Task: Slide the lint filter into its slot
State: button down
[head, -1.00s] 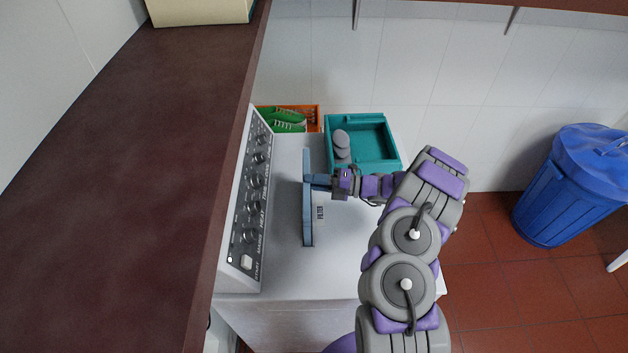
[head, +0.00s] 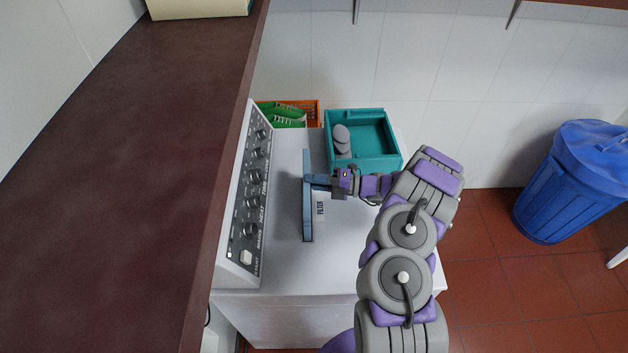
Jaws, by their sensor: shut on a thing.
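The lint filter (head: 308,212) is a thin blue-grey panel seen nearly edge-on above the white machine top. My gripper (head: 328,183) comes from the right and is shut on the filter's handle or edge, toward its far half. A label reading "FILTER" (head: 320,208) lies on the machine top just right of the panel. The slot itself is not visible; I cannot tell whether the panel's lower edge is in it or above it.
A control panel with knobs (head: 250,200) rises on the left, beside a dark counter (head: 120,180). A blue bin (head: 566,185) is far right.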

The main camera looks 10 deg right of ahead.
jog(key=shift+f+b, duration=2.5)
jog(key=shift+f, duration=2.25)
jog(key=shift+r, duration=0.15)
notch_tip(320, 180, up, 14)
jog(key=p, duration=0.7)
jog(key=shift+r+p, duration=0.25)
jog(key=shift+p, duration=0.1)
dwell(1.9)
